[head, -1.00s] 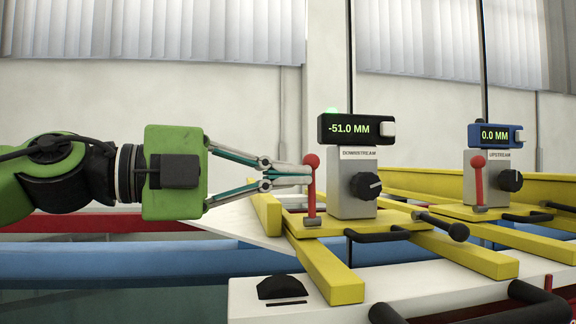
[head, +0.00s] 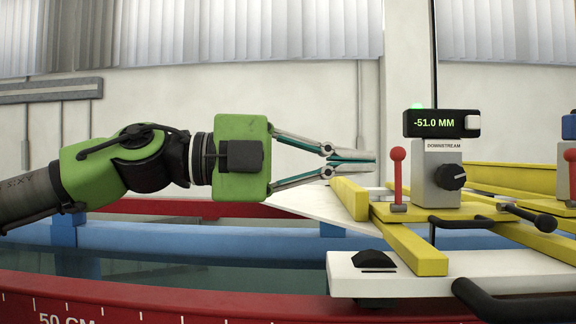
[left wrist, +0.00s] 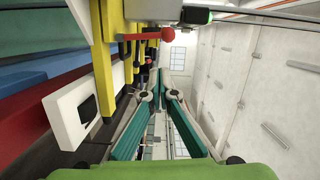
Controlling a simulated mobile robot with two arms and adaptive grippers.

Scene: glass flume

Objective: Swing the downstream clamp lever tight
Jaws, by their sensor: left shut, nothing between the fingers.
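The downstream clamp lever (head: 398,180) is a red rod with a red ball on top. It stands upright on the yellow carriage (head: 440,213), left of the grey post labelled DOWNSTREAM (head: 436,183). In the left wrist view the lever (left wrist: 142,36) lies sideways, its ball pointing right, to the upper left of the fingers. My left gripper (head: 372,160) is shut and empty. Its fingertips point right, level with the lever's upper part, with a small gap to the lever in the head view. My right gripper is not in view.
The display (head: 441,123) on the post reads -51.0 MM, and a black knob (head: 452,177) sits below. A second red lever (head: 571,172) is cut off at the right edge. Yellow rails (head: 415,249) and black handles (head: 461,221) lie around the carriage. Open space lies above the flume.

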